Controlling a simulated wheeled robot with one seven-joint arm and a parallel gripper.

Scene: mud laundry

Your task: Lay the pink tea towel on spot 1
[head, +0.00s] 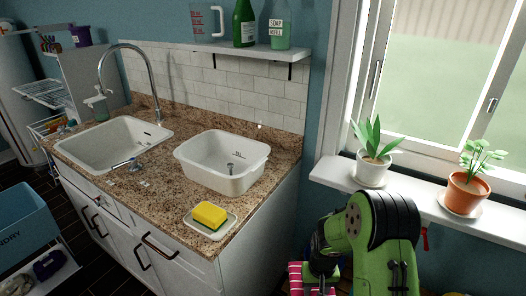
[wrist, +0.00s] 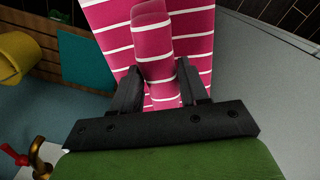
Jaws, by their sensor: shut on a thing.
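The pink tea towel with white stripes (wrist: 198,42) fills the top middle of the wrist view. A fold of it stands between the two dark fingers of my gripper (wrist: 160,85), which is shut on it. In the head view a small part of the towel (head: 296,276) shows at the bottom, left of my green arm. My arm hides much of that area, and what lies under the towel cannot be told. I cannot make out which place is spot 1.
The granite counter (head: 158,205) holds a sink (head: 112,143), a white basin (head: 222,165) and a yellow sponge (head: 209,214) on a dish. Potted plants stand on the window sill (head: 420,200). A brass tap with red handle (wrist: 36,155) shows in the wrist view.

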